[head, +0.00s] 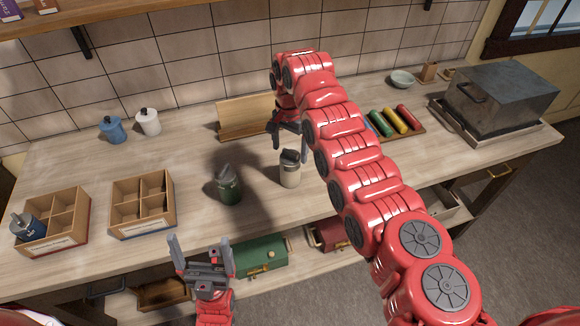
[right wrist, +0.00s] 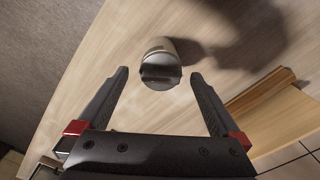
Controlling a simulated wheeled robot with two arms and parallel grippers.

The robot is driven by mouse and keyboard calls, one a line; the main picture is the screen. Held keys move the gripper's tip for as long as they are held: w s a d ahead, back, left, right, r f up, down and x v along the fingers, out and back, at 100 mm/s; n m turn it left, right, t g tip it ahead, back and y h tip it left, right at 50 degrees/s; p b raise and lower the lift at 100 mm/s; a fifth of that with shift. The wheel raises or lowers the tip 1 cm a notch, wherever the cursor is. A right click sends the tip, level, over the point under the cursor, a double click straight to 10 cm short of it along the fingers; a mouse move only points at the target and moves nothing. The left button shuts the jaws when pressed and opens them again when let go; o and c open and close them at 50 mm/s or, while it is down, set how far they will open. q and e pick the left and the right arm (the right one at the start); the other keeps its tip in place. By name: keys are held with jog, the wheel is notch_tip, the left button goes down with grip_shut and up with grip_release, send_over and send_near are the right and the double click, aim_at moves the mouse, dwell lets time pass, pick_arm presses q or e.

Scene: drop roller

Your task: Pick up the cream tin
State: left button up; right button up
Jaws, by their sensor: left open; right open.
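The cream tin (head: 290,172) stands upright on the wooden table, with a dark top. In the right wrist view the tin (right wrist: 160,52) is beyond the fingertips, roughly midway between them and not touched. My right gripper (head: 289,138) is open and empty above and behind the tin; its open fingers also show in the right wrist view (right wrist: 160,82). My left gripper (head: 204,251) is open and empty, in front of the table's near edge. A green tin (head: 229,186) with a dark top stands left of the cream tin.
Two divided wooden boxes (head: 142,207) stand at the left; the far left one (head: 52,222) holds a blue tin (head: 27,224). Blue (head: 113,129) and white (head: 148,122) tins stand at the back. A wooden rack (head: 243,120) is behind. A grey metal box (head: 500,96) is far right.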

aim_at(290, 157)
jog(key=shift+f, duration=0.8)
jog(key=shift+f+p, duration=0.4)
jog(key=shift+p, duration=0.2)
notch_tip(290, 157, down, 3)
jog(key=shift+w+f, duration=0.15)
jog(key=shift+f, duration=0.65)
jog(key=shift+c, duration=0.2)
jog(key=c, duration=1.4)
